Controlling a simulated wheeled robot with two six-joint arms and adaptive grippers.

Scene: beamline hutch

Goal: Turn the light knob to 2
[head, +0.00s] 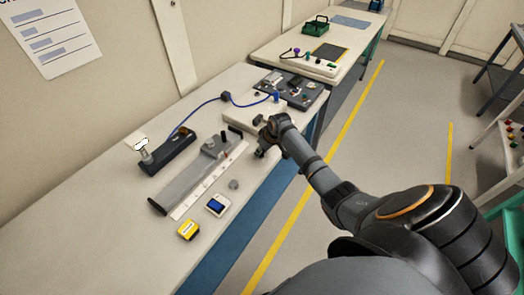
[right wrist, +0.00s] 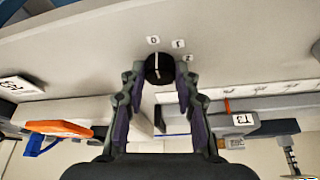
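The light knob (right wrist: 159,69) is a round black dial with a white line, on a pale panel in the right wrist view. Labels 0 (right wrist: 153,40), 1 (right wrist: 178,43) and 2 (right wrist: 187,58) stand around it. The white line points toward the 0. My right gripper (right wrist: 160,78) has its fingertips on either side of the knob, seemingly with a narrow gap. In the head view my right gripper (head: 264,144) is at the front of a pale box (head: 243,112), and it hides the knob there. My left gripper is not in view.
On the bench (head: 100,240) are a grey rail device (head: 200,175), a black device (head: 168,154), a yellow box (head: 188,230) and a small meter (head: 217,205). A blue cable (head: 205,104) runs behind. A dark panel (head: 290,87) stands beyond the pale box. The near-left bench is clear.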

